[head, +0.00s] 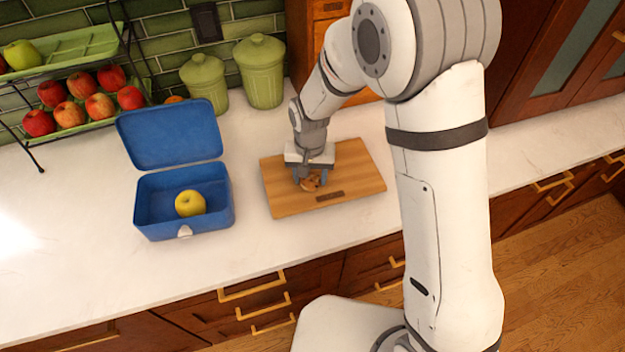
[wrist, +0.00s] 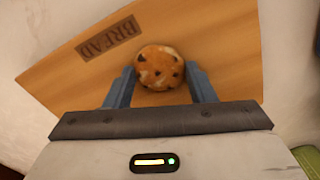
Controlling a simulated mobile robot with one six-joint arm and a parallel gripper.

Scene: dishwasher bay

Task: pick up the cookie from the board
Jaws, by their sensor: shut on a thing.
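The cookie (wrist: 159,67) is round and golden brown with dark chips. In the head view the cookie (head: 311,183) is at the wooden board (head: 285,204), partly hidden by my gripper. My gripper (wrist: 160,80) has its two blue-grey fingers on either side of the cookie and is shut on it. In the head view my gripper (head: 310,180) points down over the middle of the board. I cannot tell whether the cookie still touches the board. The board lies flat on the counter and bears a dark "BREAD" label.
An open blue lunchbox (head: 161,220) with a yellow apple (head: 190,203) inside stands left of the board. Green canisters (head: 261,72) stand behind. A tiered rack (head: 96,122) with several apples is at the back left. The white counter (head: 75,215) is clear at the front left.

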